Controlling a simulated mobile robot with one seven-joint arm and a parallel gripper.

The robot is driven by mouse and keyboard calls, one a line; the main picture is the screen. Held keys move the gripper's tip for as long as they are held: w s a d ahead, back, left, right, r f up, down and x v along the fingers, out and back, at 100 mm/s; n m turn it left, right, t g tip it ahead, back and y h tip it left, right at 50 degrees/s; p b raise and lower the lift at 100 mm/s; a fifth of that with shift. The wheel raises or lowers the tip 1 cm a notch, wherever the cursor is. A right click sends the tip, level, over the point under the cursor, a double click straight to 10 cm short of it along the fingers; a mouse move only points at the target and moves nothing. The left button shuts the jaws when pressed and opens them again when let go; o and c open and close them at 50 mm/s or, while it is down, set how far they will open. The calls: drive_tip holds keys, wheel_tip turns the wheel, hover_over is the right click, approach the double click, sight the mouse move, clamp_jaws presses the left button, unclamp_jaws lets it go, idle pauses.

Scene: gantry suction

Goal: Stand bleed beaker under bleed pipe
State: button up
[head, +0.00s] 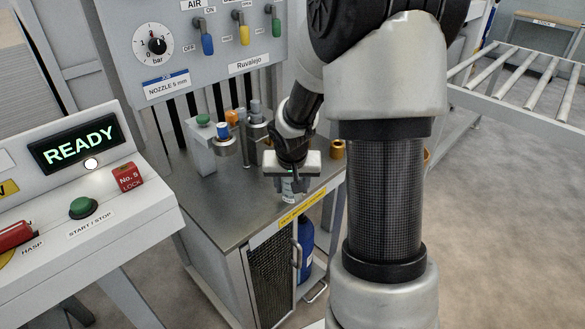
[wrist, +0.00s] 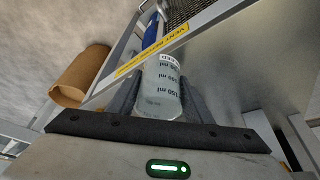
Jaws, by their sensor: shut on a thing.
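My gripper (head: 290,188) is shut on the bleed beaker (wrist: 160,98), a clear cup with ml marks and a label partly reading BLEED. The fingers are on either side of it in the wrist view. In the head view the beaker (head: 288,192) shows small below the gripper body, near the front edge of the steel bench top (head: 215,205). I cannot tell whether it touches the bench. Grey fittings (head: 256,122) with blue and orange parts stand behind and left of my gripper. I cannot tell for sure which is the bleed pipe.
A brass-coloured cylinder (head: 337,149) stands right of my gripper; a similar one (wrist: 80,78) shows in the wrist view. A blue bottle (head: 305,245) is below the bench. The front-left bench top is clear.

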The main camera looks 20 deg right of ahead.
drive_tip(key=w+d, duration=0.1)
drive_tip(key=w, duration=0.2)
drive_tip(key=w+d, duration=0.1)
drive_tip(key=w, duration=0.1)
drive_tip(key=shift+w+d, duration=0.35)
drive_tip(key=w, duration=0.1)
drive_tip(key=w+d+f, duration=0.1)
drive_tip(key=w, duration=0.1)
drive_tip(key=shift+d+f, duration=0.1)
drive_tip(key=shift+d, duration=0.1)
drive_tip(key=shift+f, duration=0.15)
drive_tip(key=shift+f+b, duration=0.15)
drive_tip(key=shift+b, duration=0.15)
drive_tip(key=o, duration=1.1)
